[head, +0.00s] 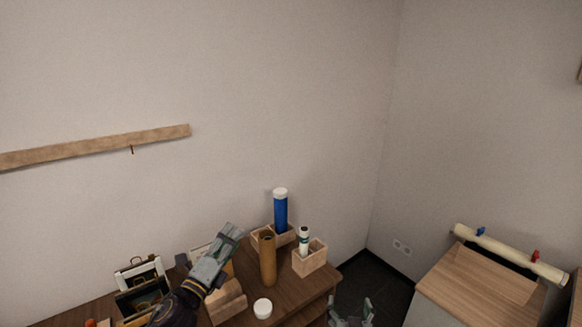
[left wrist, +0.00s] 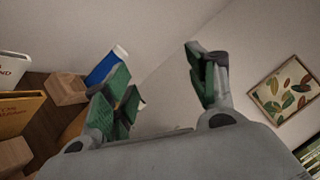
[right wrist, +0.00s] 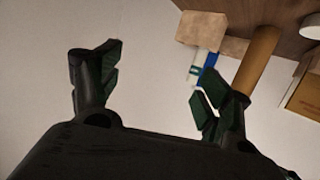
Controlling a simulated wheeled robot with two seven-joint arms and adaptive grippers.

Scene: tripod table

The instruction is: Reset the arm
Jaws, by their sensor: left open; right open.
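My left gripper (head: 230,236) is raised over the wooden table (head: 291,306), pointing up and to the right in the head view. In the left wrist view (left wrist: 160,85) its fingers are wide apart with nothing between them. My right gripper (head: 350,306) shows at the bottom of the head view, right of the table edge. In the right wrist view (right wrist: 156,80) its fingers are apart and empty. A blue tube with a white cap (head: 280,210) stands in a wooden box. A brown tube (head: 268,262) stands in front of it.
A round white lid (head: 263,308) lies near the table's front. Dark-framed items (head: 140,285) stand at the left. A wooden cabinet (head: 482,280) with a roll (head: 510,253) stands at right.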

